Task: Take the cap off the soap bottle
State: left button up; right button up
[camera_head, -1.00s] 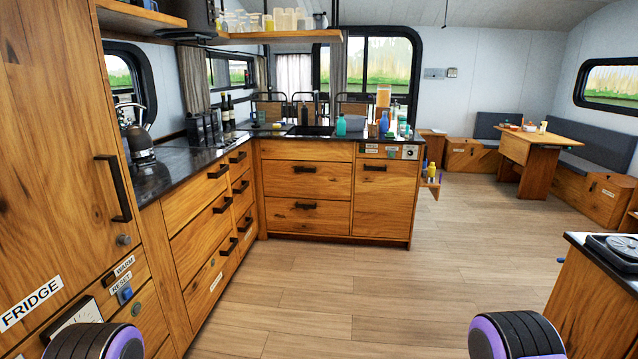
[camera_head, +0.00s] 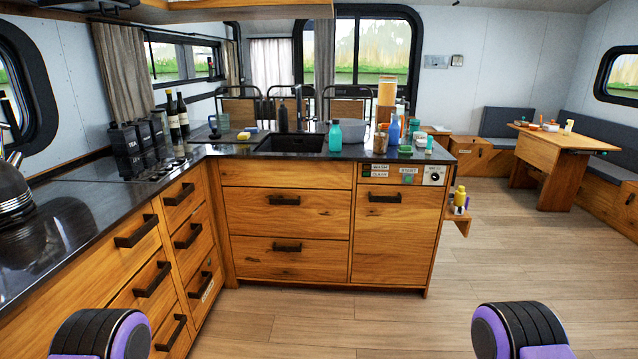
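Several bottles stand on the counter around the sink, and I cannot tell for sure which is the soap bottle. A teal bottle (camera_head: 335,136) stands upright at the sink's right front. A dark bottle (camera_head: 283,117) stands behind the sink. A blue bottle (camera_head: 394,130) stands further right among other containers. Caps are too small to make out clearly. Only rounded black and purple parts of my two arms show at the bottom edge. Neither gripper is in view, and both arms are well short of the sink counter.
The dark counter (camera_head: 70,215) runs along the left with a kettle (camera_head: 14,190), canisters and wine bottles. The sink (camera_head: 291,144) is in the far counter, above wooden drawers. A dining table (camera_head: 553,138) stands at the right back. The wooden floor (camera_head: 370,318) ahead is clear.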

aim_at(335, 134)
jog(key=z, duration=0.1)
jog(key=i, duration=2.15)
jog(key=z, duration=0.1)
